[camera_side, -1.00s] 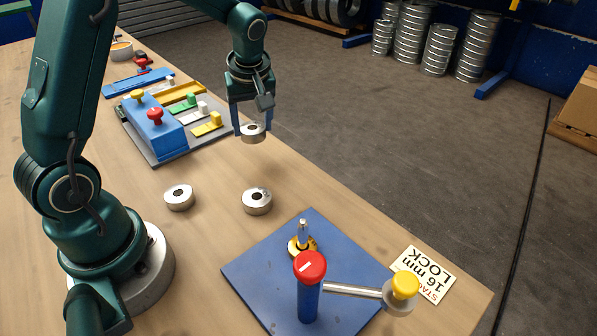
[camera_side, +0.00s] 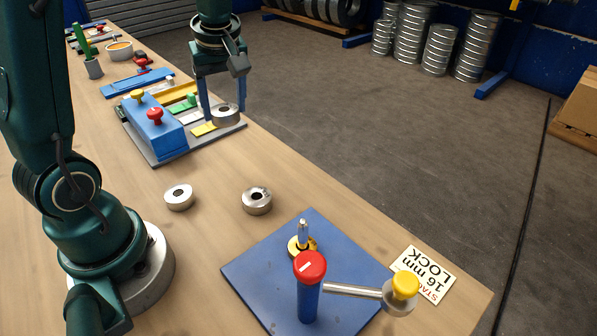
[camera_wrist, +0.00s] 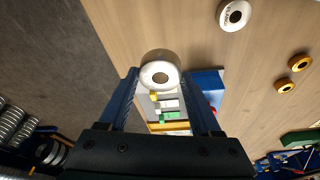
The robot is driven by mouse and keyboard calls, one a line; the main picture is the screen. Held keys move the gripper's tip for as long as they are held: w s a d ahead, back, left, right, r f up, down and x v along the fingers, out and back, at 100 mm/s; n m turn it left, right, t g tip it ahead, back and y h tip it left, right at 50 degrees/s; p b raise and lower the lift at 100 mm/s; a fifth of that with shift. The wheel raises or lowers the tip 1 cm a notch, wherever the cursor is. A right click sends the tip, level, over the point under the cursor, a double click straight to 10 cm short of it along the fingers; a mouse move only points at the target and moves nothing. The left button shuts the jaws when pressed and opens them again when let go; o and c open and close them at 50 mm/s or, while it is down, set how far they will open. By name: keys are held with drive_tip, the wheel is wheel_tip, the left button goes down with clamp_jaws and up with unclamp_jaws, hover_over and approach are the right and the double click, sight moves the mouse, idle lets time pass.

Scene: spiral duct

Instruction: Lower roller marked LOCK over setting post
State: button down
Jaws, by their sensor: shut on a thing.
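My gripper (camera_side: 224,103) is shut on a steel roller (camera_side: 225,116) with a dark centre hole. It holds the roller above the right edge of the grey board, well away from the setting post (camera_side: 303,232). The wrist view shows the roller (camera_wrist: 160,76) between my gripper's fingers (camera_wrist: 160,88); no marking on it can be read. The post stands upright on the blue plate (camera_side: 255,277), with a brass ring (camera_side: 312,249) around its foot. Two other steel rollers, one at left (camera_side: 179,197) and one at right (camera_side: 257,201), lie on the bench; I cannot read LOCK on either.
A red-capped blue column (camera_side: 308,290) and a bar with a yellow knob (camera_side: 405,285) stand close to the post. A card (camera_side: 428,274) reads 16 mm LOCK. The grey board (camera_side: 165,157) carries a blue block (camera_side: 152,128) with knobs and coloured tabs.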

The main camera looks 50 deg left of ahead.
drive_tip(key=d+r+m, duration=0.1)
drive_tip(key=d+m, duration=0.2)
drive_tip(key=d, duration=1.1)
drive_tip(key=r+m+t+h, duration=0.1)
drive_tip(key=m+t, duration=0.1)
drive_tip(key=m, duration=0.3)
hover_over(304, 220)
drive_tip(key=shift+s+d, duration=0.1)
drive_tip(key=shift+s, duration=0.1)
drive_tip(key=shift+f, duration=1.85)
drive_tip(key=shift+f, duration=1.7)
unclamp_jaws()
drive_tip(key=shift+r, duration=4.05)
